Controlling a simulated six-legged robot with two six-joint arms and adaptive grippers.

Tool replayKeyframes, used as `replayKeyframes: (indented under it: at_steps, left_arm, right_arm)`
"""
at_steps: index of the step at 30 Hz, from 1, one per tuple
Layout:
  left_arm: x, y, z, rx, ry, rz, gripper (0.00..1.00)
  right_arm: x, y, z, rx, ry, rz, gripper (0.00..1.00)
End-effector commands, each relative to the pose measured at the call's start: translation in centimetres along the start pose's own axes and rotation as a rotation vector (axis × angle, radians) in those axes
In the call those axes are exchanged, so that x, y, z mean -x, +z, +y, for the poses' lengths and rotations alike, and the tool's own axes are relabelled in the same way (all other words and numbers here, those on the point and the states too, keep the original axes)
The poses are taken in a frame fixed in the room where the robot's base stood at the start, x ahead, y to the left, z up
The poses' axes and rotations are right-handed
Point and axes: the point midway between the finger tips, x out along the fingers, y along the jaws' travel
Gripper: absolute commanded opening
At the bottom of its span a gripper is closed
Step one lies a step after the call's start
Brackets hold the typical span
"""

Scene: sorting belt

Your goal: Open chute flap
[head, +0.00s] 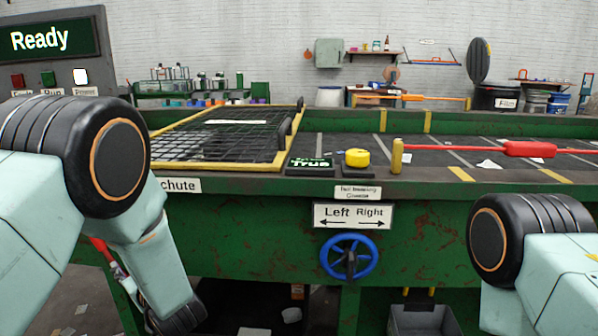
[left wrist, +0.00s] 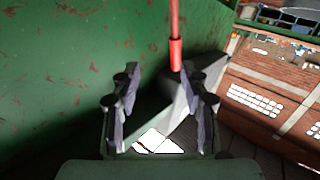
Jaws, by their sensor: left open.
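A "chute" sign (head: 180,185) is on the green belt frame at the left, partly covered by my left arm. Below it a red bar (head: 103,248) shows beside my left arm. In the left wrist view my left gripper (left wrist: 160,108) is open and empty, beside the green wall. A red rod with a thicker red grip (left wrist: 176,53) is beyond the fingertips, between and above them, apparently apart from them. A grey sloping panel (left wrist: 208,75) lies behind the right finger; I cannot tell whether it is the flap. My right gripper is out of view.
A blue handwheel (head: 348,257) is under the Left Right sign (head: 352,215). A yellow button (head: 357,158) and a black mesh guard (head: 222,135) are on the belt top. A grey bin (head: 424,319) stands below. A brick-coloured structure (left wrist: 270,90) is at the right in the wrist view.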

Motion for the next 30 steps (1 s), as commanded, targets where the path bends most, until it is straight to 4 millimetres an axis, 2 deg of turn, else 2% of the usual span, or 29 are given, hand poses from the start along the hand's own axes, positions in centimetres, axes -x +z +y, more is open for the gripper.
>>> replayKeyframes:
  at_steps: [5, 8, 10, 14, 18, 21, 24, 27, 30]
  left_arm:
    - [1.6, 4.5, -0.5, -0.121, 0.111, -0.172, 0.45]
    - [3.5, 7.7, -1.6, -0.208, 0.176, -0.295, 0.45]
    - [5.3, 10.2, -3.0, -0.278, 0.220, -0.400, 0.45]
    - [10.4, 15.1, -6.9, -0.423, 0.303, -0.631, 0.45]
    - [17.2, 18.7, -12.1, -0.565, 0.381, -0.885, 0.45]
    - [22.4, 20.0, -16.0, -0.649, 0.425, -1.061, 0.45]
    - [27.4, 20.3, -19.7, -0.716, 0.459, -1.219, 0.45]
    - [31.3, 19.9, -22.7, -0.757, 0.480, -1.342, 0.45]
    - [33.8, 19.2, -24.9, -0.771, 0.471, -1.417, 0.45]
  right_arm:
    - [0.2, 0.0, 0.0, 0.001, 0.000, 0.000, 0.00]
    - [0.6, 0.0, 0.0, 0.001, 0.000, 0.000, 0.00]
    - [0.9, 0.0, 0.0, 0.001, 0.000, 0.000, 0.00]
    - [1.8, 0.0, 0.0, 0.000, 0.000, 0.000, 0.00]
    - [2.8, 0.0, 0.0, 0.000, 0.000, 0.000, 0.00]
    - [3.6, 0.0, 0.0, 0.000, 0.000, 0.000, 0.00]
    - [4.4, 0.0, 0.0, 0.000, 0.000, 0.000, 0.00]
    - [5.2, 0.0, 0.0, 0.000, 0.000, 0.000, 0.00]
    - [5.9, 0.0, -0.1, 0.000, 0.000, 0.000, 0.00]
